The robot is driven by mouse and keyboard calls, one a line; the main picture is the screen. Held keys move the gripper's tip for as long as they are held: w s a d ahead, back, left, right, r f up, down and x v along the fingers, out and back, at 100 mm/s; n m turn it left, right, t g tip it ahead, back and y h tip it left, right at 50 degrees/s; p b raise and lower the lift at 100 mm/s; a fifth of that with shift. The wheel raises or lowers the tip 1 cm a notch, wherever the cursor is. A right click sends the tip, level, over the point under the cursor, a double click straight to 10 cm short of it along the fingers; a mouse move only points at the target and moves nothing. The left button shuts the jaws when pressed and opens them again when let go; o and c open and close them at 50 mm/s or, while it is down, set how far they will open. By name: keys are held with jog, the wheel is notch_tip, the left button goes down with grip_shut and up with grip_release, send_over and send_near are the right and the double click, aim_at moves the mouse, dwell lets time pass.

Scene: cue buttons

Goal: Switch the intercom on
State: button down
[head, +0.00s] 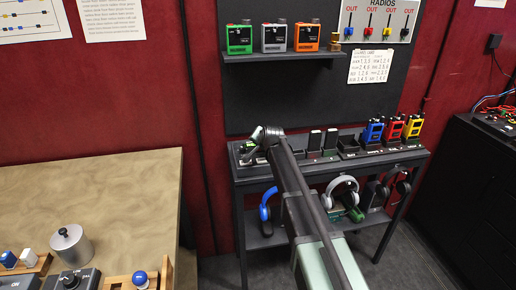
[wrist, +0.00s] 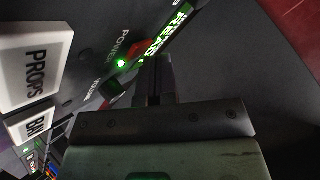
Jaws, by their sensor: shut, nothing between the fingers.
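In the wrist view a dark panel fills the upper left, with a POWER label (wrist: 127,42), a lit green lamp (wrist: 120,64) and a small red switch (wrist: 138,47) beside it. A lit green READY sign (wrist: 172,27) is next to the switch. My gripper (wrist: 157,62) is shut and empty, its fingertips close to the red switch; I cannot tell whether they touch it. In the head view my gripper (head: 250,150) is over the left end of the dark table (head: 300,170), and my arm hides part of what is there.
White keys marked PROPS (wrist: 36,65) and another (wrist: 32,123) sit on the panel. Blue, red and yellow radios (head: 393,131) stand at the table's right end. Headphones (head: 341,191) hang below.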

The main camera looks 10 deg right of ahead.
aim_at(260, 149)
jog(key=shift+r, duration=0.15)
jog(key=shift+s+r+p, duration=0.1)
jog(key=shift+r+p, duration=0.5)
jog(key=shift+p, duration=0.1)
jog(key=r+p, duration=0.5)
jog(key=shift+s+r, duration=0.1)
jog(key=shift+s, duration=0.2)
